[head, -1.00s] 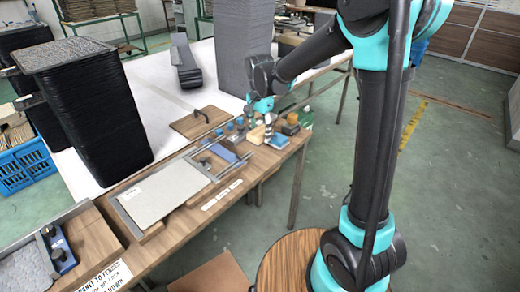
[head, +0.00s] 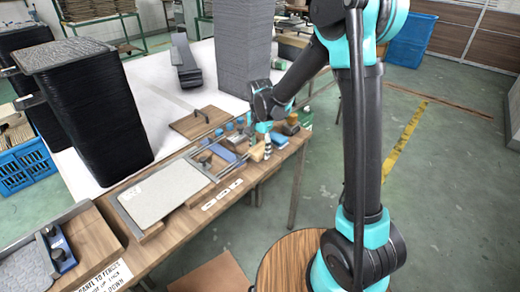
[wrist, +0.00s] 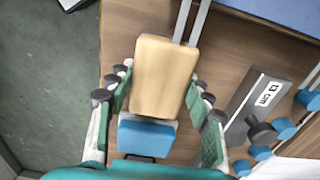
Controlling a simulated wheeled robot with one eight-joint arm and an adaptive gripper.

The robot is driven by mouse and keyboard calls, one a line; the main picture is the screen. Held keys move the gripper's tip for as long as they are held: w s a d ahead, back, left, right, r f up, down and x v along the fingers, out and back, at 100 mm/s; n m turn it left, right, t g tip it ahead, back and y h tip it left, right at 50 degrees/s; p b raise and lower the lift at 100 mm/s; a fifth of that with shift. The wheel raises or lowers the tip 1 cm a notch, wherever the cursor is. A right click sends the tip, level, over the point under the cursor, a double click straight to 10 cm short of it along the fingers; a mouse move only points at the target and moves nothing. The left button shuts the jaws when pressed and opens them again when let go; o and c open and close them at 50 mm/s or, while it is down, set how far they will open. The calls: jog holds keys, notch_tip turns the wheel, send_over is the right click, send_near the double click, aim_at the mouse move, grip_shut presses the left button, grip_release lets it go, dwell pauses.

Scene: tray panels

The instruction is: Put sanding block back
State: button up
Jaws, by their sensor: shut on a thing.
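My gripper (head: 264,145) is over the bench near its front right edge. In the wrist view, its green-padded fingers (wrist: 160,97) stand on both sides of a pale wooden block (wrist: 165,75) and are shut on it. I take this to be the sanding block; it shows small and partly hidden in the head view (head: 257,153). I cannot tell whether it touches the bench. A blue block (wrist: 146,135) lies close behind the held block; it also shows in the head view (head: 279,140), to the right of the gripper.
A brown block (head: 290,129) sits behind the blue one. A grey panel (head: 163,193) and metal rails (wrist: 190,22) lie to the left on the wooden bench. Blue knobs (wrist: 283,128) and a labelled grey bar (wrist: 255,103) are close by. Black stacked trays (head: 95,105) stand farther left.

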aim_at(260, 148)
jog(key=o, duration=1.2)
notch_tip(260, 148, up, 12)
jog(key=s+d+f+n+t, duration=0.1)
jog(key=s+d+f+n, duration=0.1)
jog(key=s+d, duration=0.4)
jog(key=s+d+f+n+t, duration=0.1)
jog(key=s+d+f+n, duration=0.2)
jog(key=s+d+f, duration=0.2)
jog(key=s+d+f+n+t, duration=0.2)
jog(key=s+d, duration=0.6)
jog(key=d, duration=0.4)
jog(key=shift+s+d+f+n, duration=0.15)
jog(key=shift+d+f+n, duration=0.2)
jog(key=shift+f, duration=0.35)
